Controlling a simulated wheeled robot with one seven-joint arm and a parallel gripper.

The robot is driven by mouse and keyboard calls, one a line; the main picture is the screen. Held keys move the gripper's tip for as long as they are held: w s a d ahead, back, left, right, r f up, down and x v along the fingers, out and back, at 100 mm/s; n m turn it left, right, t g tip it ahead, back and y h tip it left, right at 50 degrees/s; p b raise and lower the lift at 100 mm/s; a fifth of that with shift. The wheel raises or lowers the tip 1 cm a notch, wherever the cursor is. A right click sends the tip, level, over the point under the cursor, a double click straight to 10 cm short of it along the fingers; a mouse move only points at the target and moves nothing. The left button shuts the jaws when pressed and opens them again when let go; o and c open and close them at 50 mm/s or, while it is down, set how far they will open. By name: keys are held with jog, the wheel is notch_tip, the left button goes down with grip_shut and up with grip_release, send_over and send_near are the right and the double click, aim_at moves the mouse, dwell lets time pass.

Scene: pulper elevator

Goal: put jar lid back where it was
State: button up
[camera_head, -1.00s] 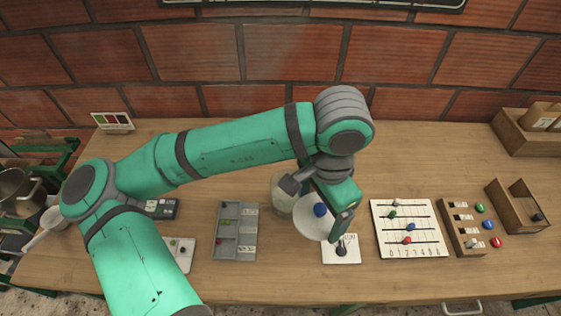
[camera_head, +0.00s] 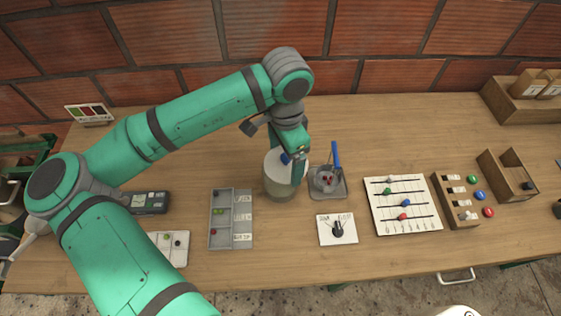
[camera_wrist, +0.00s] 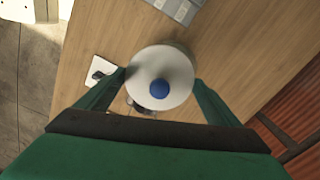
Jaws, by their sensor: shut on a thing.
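The jar lid (camera_head: 274,163) is a white disc with a blue knob. It is above the mouth of the glass jar (camera_head: 281,189), roughly lined up with it. I cannot tell whether it rests on the rim. My gripper (camera_wrist: 161,78) is shut on the lid, with one finger at each side of it; the lid (camera_wrist: 150,62) fills the space between the fingers in the wrist view. The jar is mostly hidden under the lid in the wrist view.
A grey tray with a small bowl and a blue-handled tool (camera_head: 336,160) stands close right of the jar. A grey compartment tray (camera_head: 217,238) is to the left. A dial card (camera_head: 325,235) and slider board (camera_head: 400,222) lie in front and right.

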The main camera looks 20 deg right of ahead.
aim_at(280, 163)
jog(key=shift+w+a+f, duration=0.1)
jog(key=shift+w+f, duration=0.7)
jog(key=shift+f, duration=0.2)
jog(key=f, duration=0.3)
jog(key=shift+w+f, duration=0.35)
jog(key=shift+f, duration=0.1)
jog(key=shift+c, duration=0.9)
jog(key=o, duration=1.1)
notch_tip(280, 163, up, 12)
jog(key=shift+r, duration=0.1)
